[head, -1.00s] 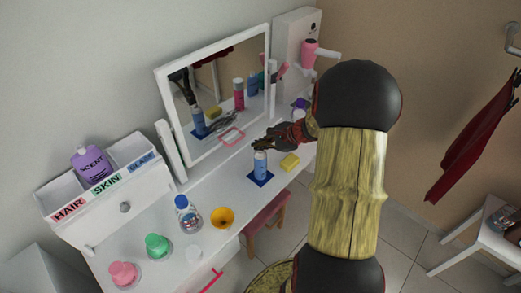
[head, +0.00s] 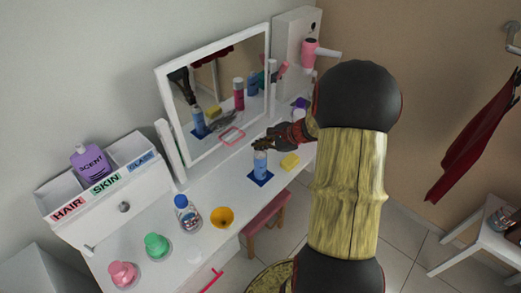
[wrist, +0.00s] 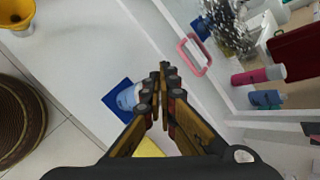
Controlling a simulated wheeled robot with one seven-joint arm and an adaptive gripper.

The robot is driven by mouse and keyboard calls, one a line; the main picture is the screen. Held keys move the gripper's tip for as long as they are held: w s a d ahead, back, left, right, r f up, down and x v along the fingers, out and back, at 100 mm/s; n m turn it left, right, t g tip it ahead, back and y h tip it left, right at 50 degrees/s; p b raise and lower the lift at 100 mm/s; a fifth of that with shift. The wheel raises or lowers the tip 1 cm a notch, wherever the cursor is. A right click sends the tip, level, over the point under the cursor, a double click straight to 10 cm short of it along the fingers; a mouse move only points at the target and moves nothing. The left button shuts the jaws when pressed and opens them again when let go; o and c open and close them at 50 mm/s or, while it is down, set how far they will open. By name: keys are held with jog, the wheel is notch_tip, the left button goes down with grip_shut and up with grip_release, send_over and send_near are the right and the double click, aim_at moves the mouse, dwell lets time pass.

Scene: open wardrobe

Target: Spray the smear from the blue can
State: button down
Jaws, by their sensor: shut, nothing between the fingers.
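The blue can (head: 260,166) stands upright on a dark blue square mat (head: 268,181) near the table's front edge. My gripper (head: 259,144) is at the can's top in the head view; I cannot tell whether it touches. In the wrist view my gripper (wrist: 163,72) is shut and empty, with its fingers partly hiding the can (wrist: 126,98) on the mat (wrist: 113,85). A grey speckled smear (head: 222,121) shows on the mirror glass, and also in the wrist view (wrist: 232,32). The mirror (head: 212,84) reflects the can and my arm.
A pink outline (head: 232,135) is by the mirror's lower edge. A yellow sponge (head: 289,161) is right of the can. A yellow cup (head: 222,217), a bottle (head: 187,214), green (head: 157,246) and pink (head: 123,274) containers stand left. A stool (head: 265,212) is below.

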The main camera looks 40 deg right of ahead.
aim_at(260, 156)
jog(key=shift+f, duration=0.3)
jog(key=shift+r, duration=0.35)
dwell(0.3)
notch_tip(260, 156, up, 6)
jog(key=p, duration=0.4)
dwell(0.9)
